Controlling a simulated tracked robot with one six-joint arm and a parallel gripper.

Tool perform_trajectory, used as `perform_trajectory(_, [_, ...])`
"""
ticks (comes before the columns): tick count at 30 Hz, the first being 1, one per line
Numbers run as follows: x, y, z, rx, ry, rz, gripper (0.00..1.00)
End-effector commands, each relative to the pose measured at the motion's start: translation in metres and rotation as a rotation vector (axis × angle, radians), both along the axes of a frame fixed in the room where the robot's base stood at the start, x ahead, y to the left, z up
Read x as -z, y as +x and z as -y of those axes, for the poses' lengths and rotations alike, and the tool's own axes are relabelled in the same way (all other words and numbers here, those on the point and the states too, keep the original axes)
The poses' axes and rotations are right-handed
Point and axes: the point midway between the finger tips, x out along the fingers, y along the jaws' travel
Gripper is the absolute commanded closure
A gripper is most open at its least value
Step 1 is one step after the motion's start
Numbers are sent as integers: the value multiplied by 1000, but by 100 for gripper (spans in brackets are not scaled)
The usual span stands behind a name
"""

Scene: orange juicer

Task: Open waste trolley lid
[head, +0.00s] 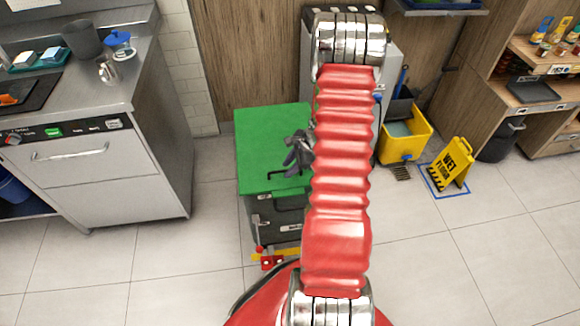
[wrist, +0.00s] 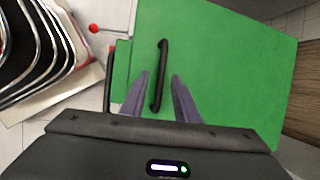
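The waste trolley (head: 275,222) is a dark box with a flat green lid (head: 262,135). The lid lies shut on top. A black bar handle (head: 285,174) is fixed near the lid's front edge. In the wrist view the green lid (wrist: 230,60) fills much of the picture and the black handle (wrist: 161,70) stands near its left side. My gripper (head: 291,163) is above the handle, fingers pointing down. In the wrist view my gripper's fingers (wrist: 160,75) are apart, with the handle between them. I cannot tell whether they touch it. My red arm hides the trolley's right side.
A steel counter with a drawer (head: 90,165) stands at the left. A wooden wall (head: 250,60) is behind the trolley. A yellow mop bucket (head: 405,140) and yellow wet-floor sign (head: 455,162) stand to the right. The tiled floor in front is clear.

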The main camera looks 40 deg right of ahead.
Motion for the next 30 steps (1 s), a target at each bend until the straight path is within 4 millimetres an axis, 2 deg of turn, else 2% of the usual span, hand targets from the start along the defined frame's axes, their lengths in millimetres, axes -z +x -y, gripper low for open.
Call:
perform_trajectory(2, [0, 0, 0, 0, 0, 0, 72])
perform_trajectory(14, [0, -1, 0, 1, 1, -1, 99])
perform_trajectory(30, [0, -1, 1, 0, 3, -2, 100])
